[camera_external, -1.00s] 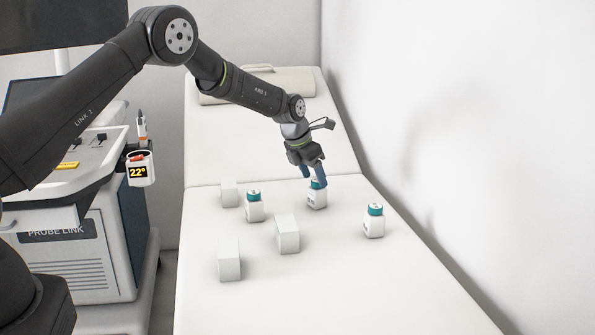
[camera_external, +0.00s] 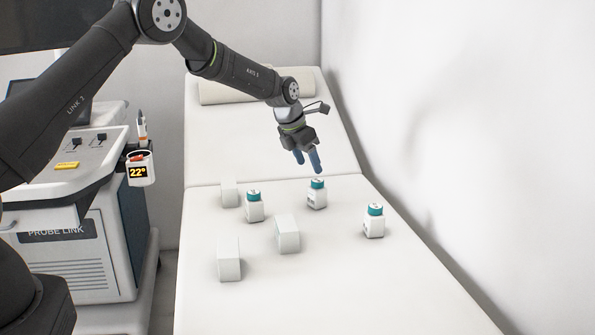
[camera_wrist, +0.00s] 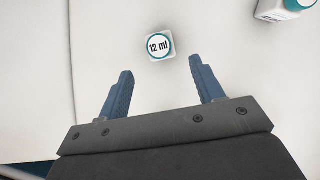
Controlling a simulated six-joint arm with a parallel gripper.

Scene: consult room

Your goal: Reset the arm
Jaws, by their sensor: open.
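My gripper (camera_external: 307,162) is open and empty, with blue fingers, above the exam couch. Just below and slightly right of it in the external view, a white bottle with a teal cap (camera_external: 317,196) stands upright, apart from the fingers. In the wrist view my gripper (camera_wrist: 158,92) has its fingers spread, and a bottle cap marked "12 ml" (camera_wrist: 159,46) shows just beyond the fingertips. A second teal-capped bottle (camera_external: 254,207) stands to the left and a third (camera_external: 374,222) to the right. Part of another bottle shows in the wrist view's top right corner (camera_wrist: 280,12).
White blocks stand on the couch: one at the back left (camera_external: 229,192), one in the middle (camera_external: 288,235), one at the front left (camera_external: 229,260). A wall (camera_external: 470,120) borders the couch at right. A cart (camera_external: 75,250) stands at left. The couch front (camera_external: 330,300) is clear.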

